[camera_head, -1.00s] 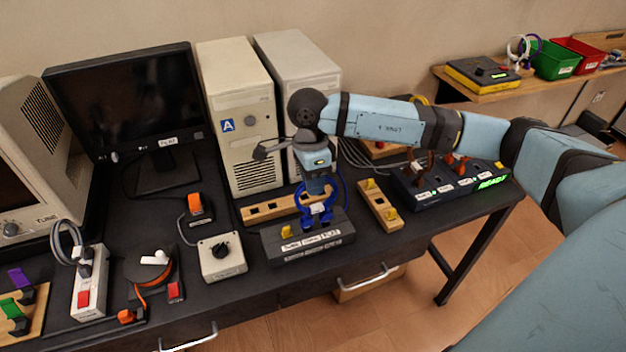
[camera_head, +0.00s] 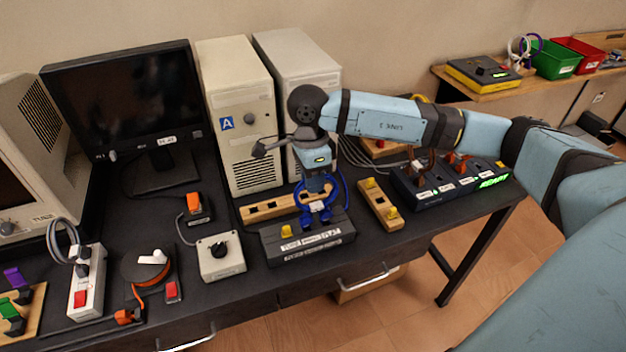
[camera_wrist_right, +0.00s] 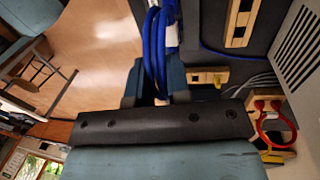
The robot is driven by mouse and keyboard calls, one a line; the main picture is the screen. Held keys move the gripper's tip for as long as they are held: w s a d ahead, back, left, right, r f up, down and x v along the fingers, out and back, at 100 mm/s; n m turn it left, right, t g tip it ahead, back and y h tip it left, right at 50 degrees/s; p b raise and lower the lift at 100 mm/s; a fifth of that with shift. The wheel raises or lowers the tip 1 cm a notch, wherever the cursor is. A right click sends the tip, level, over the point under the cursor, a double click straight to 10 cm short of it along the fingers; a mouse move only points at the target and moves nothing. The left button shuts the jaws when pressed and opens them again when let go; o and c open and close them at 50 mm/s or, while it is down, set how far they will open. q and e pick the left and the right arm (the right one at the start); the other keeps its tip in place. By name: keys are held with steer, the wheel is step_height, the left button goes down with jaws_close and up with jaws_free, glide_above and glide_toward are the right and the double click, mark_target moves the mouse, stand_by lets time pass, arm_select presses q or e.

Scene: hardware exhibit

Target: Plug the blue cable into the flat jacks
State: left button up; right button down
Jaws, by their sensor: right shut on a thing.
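The blue cable (camera_head: 345,190) is a coiled loop with blue plugs at its lower end. My right gripper (camera_head: 318,186) points down and is shut on it. In the right wrist view the blue strands (camera_wrist_right: 156,48) run between the fingers of the right gripper (camera_wrist_right: 155,85). The plugs are at the top of a black jack box (camera_head: 307,245) with white labels on its front. Whether they sit in the jacks or just above cannot be told. A yellow plug (camera_head: 287,231) stands at the box's left. My left gripper is out of view.
A wooden strip with holes (camera_head: 270,211) lies behind the box. A wooden block with yellow pieces (camera_head: 380,205) is to its right. A white knob box (camera_head: 221,257) is to its left. Two beige computer towers (camera_head: 240,120) stand behind. A lit black panel (camera_head: 450,188) is at the right.

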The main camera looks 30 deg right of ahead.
arm_select(q)
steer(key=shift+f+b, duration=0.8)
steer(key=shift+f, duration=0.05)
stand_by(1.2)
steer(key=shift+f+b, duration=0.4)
steer(key=shift+b, duration=0.15)
arm_select(e)
steer(key=shift+f, duration=0.4)
stand_by(0.5)
arm_select(q)
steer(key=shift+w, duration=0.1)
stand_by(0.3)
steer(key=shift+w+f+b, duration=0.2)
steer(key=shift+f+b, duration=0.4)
steer(key=shift+b, duration=0.85)
arm_select(e)
steer(key=shift+f+t, duration=0.3)
steer(key=shift+f, duration=0.35)
stand_by(0.4)
stand_by(0.4)
steer(key=shift+c, duration=1.8)
jaws_free()
